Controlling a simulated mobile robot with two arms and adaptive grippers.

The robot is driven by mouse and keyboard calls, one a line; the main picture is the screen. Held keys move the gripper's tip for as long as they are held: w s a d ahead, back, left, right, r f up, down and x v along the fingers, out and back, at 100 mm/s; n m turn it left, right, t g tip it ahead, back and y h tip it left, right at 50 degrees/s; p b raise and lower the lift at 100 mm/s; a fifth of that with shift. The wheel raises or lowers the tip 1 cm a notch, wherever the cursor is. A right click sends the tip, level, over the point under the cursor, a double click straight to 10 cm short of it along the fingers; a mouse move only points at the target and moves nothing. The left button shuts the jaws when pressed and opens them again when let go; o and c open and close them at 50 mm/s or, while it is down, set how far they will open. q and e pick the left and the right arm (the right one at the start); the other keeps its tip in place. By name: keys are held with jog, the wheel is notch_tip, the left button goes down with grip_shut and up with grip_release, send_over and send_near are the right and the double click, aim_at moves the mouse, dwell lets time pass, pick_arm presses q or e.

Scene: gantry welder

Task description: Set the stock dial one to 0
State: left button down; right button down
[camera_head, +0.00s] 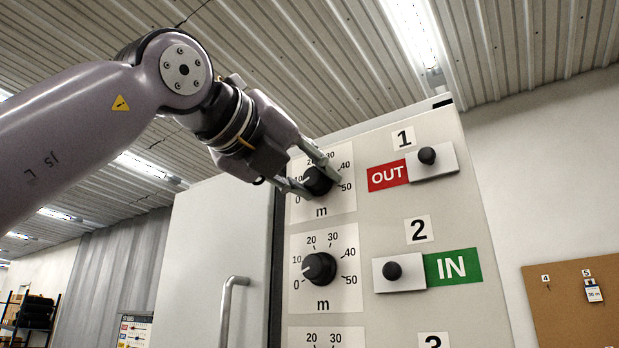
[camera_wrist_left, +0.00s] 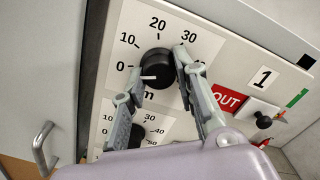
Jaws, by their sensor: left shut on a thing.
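Stock dial one is the black knob (camera_head: 317,181) on the top scale plate, beside the number 1 label, with marks from 0 to 50 m. My left gripper (camera_head: 316,184) is shut on this knob, one finger on each side. In the left wrist view the knob (camera_wrist_left: 157,65) sits between the fingers of the left gripper (camera_wrist_left: 160,68). Its white pointer line points left, close to the 0 mark; the exact alignment is hard to tell. My right gripper is not in view.
To the right are the red OUT slider (camera_head: 427,156) and the green IN slider (camera_head: 392,271). A cabinet door handle (camera_head: 229,310) stands out at the lower left. A corkboard (camera_head: 570,305) hangs at the right.

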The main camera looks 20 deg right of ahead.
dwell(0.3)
pick_arm(q)
jog(key=c, duration=1.2)
grip_release()
jog(key=shift+c, duration=0.2)
jog(key=v, duration=1.2)
